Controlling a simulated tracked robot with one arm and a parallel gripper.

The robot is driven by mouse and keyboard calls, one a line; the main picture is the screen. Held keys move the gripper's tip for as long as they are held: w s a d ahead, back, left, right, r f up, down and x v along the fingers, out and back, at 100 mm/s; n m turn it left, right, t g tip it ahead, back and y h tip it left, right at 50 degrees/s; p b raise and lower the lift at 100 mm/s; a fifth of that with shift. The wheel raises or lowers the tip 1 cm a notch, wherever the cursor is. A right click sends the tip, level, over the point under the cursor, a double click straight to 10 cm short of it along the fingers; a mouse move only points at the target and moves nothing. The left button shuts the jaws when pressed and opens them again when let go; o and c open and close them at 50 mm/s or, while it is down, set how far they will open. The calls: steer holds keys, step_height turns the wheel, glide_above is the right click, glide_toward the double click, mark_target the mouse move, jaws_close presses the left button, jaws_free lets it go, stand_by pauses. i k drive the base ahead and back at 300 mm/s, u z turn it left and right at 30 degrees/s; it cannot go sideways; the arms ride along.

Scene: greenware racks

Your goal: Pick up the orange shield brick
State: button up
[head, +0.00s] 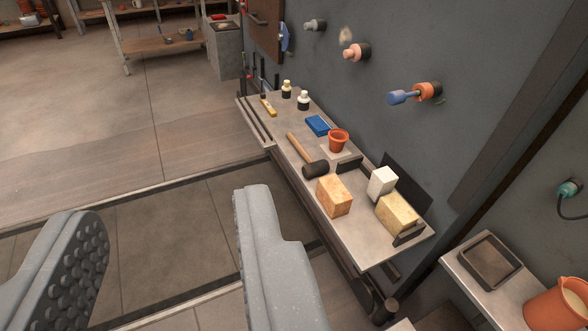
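My gripper (170,204) is in the lower left of the head view. Its two grey fingers stand wide apart with nothing between them. An orange-tan block (334,197) sits upright near the front edge of a narrow wall shelf (370,244), right of and beyond my right finger. It is the most orange of the blocks there; no shield shape or mark can be made out on it. My fingers are apart from it.
A yellowish block (397,214) and a white block (382,182) stand close behind the orange-tan block, by dark brackets. A black-headed mallet (315,170), terracotta pot (338,140) and blue box (317,125) lie farther along the shelf. Pegs (356,51) stick out of the wall above.

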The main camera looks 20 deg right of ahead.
mark_target(333, 196)
steer(key=i, duration=0.85)
steer(key=z, duration=0.25)
